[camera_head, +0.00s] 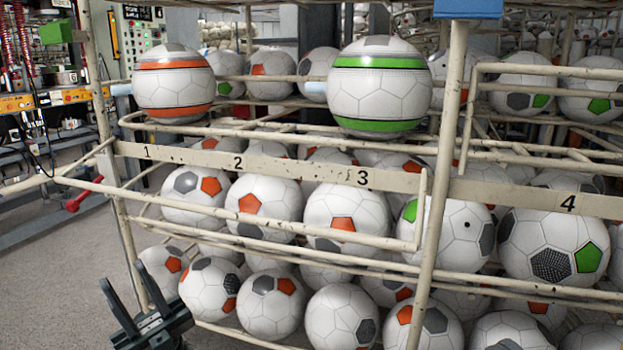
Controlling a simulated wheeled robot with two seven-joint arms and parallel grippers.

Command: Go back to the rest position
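My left gripper (122,273) shows at the bottom left, dark, with its two fingers pointing up and apart. Nothing is between the fingers. It is in front of the lower left of the ball rack (285,175), by its left post; I cannot tell whether it touches the post. A ball with orange bands (173,85) and a ball with green bands (380,88) sit on the upper level of the rack. My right gripper is not in view.
Several white balls with orange, green or grey patches fill the lower levels, such as one behind label 3 (347,212). Rails and posts of the rack cross the view. Grey floor (60,285) is clear at the left. Shelving with equipment (40,100) stands at the back left.

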